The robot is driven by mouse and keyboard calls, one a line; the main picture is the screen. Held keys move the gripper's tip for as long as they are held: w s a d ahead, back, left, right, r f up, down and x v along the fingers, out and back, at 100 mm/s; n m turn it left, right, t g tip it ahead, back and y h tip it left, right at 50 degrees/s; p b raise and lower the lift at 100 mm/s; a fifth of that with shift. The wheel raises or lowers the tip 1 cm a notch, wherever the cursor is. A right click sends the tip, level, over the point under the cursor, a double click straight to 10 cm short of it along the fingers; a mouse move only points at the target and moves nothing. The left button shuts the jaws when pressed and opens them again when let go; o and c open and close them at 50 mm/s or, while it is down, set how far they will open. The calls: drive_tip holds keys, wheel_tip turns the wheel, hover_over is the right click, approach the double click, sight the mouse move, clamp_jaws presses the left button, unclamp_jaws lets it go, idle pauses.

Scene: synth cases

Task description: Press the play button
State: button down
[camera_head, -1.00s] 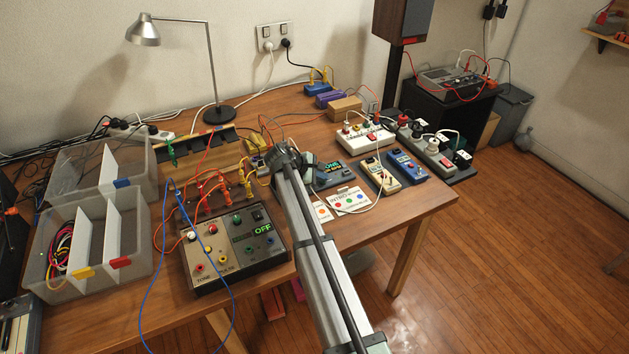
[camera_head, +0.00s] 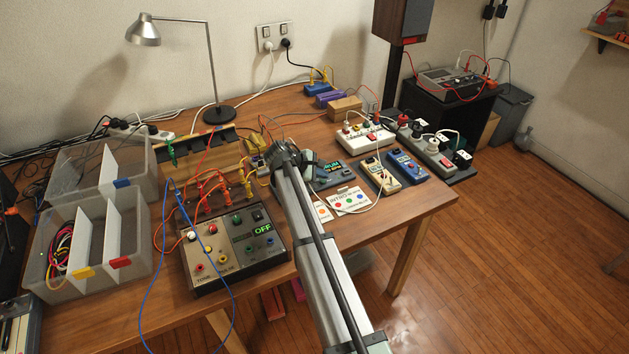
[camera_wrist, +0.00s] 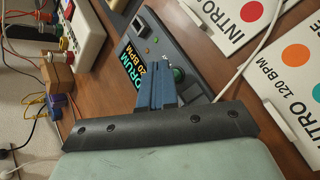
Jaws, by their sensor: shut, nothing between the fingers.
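A dark grey-blue device (camera_head: 330,178) with a lit display sits on the table just right of my arm. In the wrist view the device (camera_wrist: 172,42) has a display (camera_wrist: 136,68) reading "DRUM 120 BPM", a small orange part (camera_wrist: 144,51) and a round green button (camera_wrist: 179,74). I see no play label. My gripper (camera_wrist: 152,70) has its blue fingers together and empty, over the device between display and green button. I cannot tell whether the fingertips touch it. In the head view my arm hides the fingers.
White cards (camera_head: 347,200) with coloured dots lie in front of the device. A cream box (camera_head: 381,177) and a blue box (camera_head: 408,166) stand to its right. A control box (camera_head: 235,250) showing "OFF", with cables, is left of my arm.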

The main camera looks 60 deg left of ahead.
wheel_tip(320, 180, up, 6)
drive_tip(key=shift+f, duration=0.1)
idle(0.6)
